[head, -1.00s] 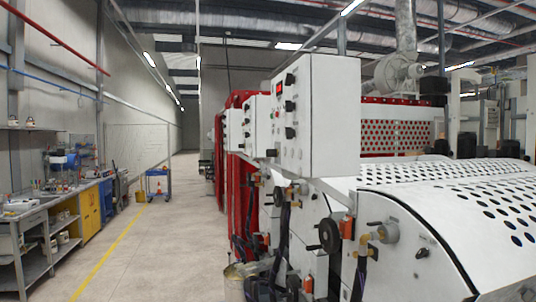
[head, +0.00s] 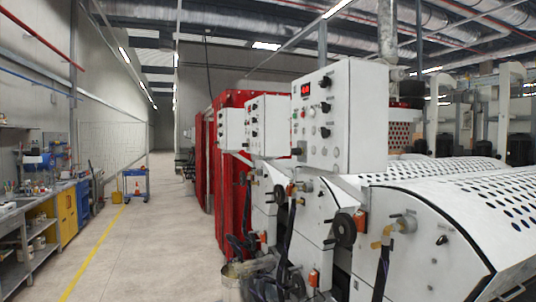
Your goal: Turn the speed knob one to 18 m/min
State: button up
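The nearest control box (head: 340,118) is white and stands above the machine, right of the middle. On its left-facing panel are a red lit display (head: 305,88) and several black knobs, an upper knob (head: 325,82), a middle knob (head: 325,107) and a lower knob (head: 325,132). The labels and the display's digits are too small to read, so I cannot tell which knob is speed knob one. Two more white boxes, a second box (head: 268,125) and a third box (head: 230,130), stand farther along. My gripper is not in view.
The machine's white perforated covers (head: 440,176) fill the right. A black handwheel (head: 344,230), hoses and a bucket (head: 240,272) stick out along its side. A workbench (head: 40,222) lines the left wall.

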aim_at(294, 151)
jog(key=i+j+z, duration=0.1)
jog(key=j, duration=0.35)
jog(key=i+j+z, duration=0.1)
jog(key=j, duration=0.35)
jog(key=i+j+z, duration=0.1)
jog(key=j, duration=0.4)
jog(key=i+j+z, duration=0.15)
jog(key=j, duration=0.3)
